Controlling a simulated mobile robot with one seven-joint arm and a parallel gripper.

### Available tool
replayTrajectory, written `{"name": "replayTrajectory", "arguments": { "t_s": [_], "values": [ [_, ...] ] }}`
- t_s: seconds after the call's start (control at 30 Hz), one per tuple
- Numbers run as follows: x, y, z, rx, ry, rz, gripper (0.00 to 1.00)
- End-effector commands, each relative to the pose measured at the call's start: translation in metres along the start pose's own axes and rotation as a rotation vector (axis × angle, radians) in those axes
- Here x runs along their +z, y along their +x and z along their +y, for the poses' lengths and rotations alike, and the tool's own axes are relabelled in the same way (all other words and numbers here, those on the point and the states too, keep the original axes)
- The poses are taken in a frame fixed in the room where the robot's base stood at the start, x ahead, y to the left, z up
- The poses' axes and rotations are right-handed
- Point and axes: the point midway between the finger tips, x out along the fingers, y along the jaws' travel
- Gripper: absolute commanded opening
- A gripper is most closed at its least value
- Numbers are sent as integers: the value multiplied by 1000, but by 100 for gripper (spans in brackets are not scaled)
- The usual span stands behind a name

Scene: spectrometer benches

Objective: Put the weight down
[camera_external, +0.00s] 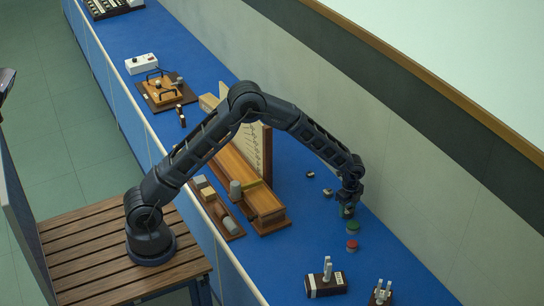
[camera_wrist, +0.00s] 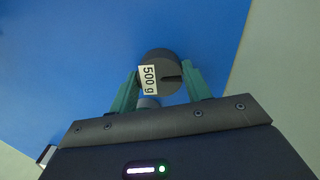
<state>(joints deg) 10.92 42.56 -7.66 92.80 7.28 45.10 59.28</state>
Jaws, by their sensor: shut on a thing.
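The weight (camera_wrist: 161,62) is a dark grey disc with a slot and a white label reading "500 g". In the wrist view it sits between the two green fingers of my gripper (camera_wrist: 160,82), which is shut on it. A paler grey round piece (camera_wrist: 148,102) shows just behind the disc, partly hidden. In the external view my gripper (camera_external: 347,210) points down over the right part of the blue bench (camera_external: 310,225). The weight cannot be made out there, and I cannot tell whether it touches the bench.
A wooden apparatus (camera_external: 262,203) and a tray (camera_external: 230,231) stand left. A wall (camera_external: 420,180) runs along the right.

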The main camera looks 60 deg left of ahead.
Motion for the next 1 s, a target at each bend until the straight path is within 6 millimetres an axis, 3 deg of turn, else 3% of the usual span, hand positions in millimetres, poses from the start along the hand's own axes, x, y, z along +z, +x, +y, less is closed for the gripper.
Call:
{"name": "replayTrajectory", "arguments": {
  "t_s": [0.33, 0.37, 0.43, 0.47, 0.77, 1.0],
  "values": [
    [0, 2, 0, -1, 0, 1, 9],
    [0, 2, 0, 0, 0, 0, 54],
    [0, 2, 0, 0, 0, 0, 68],
    [0, 2, 0, 0, 0, 0, 70],
    [0, 0, 0, -1, 0, 0, 70],
    [0, -26, -1, -3, -1, 2, 70]
  ]
}}
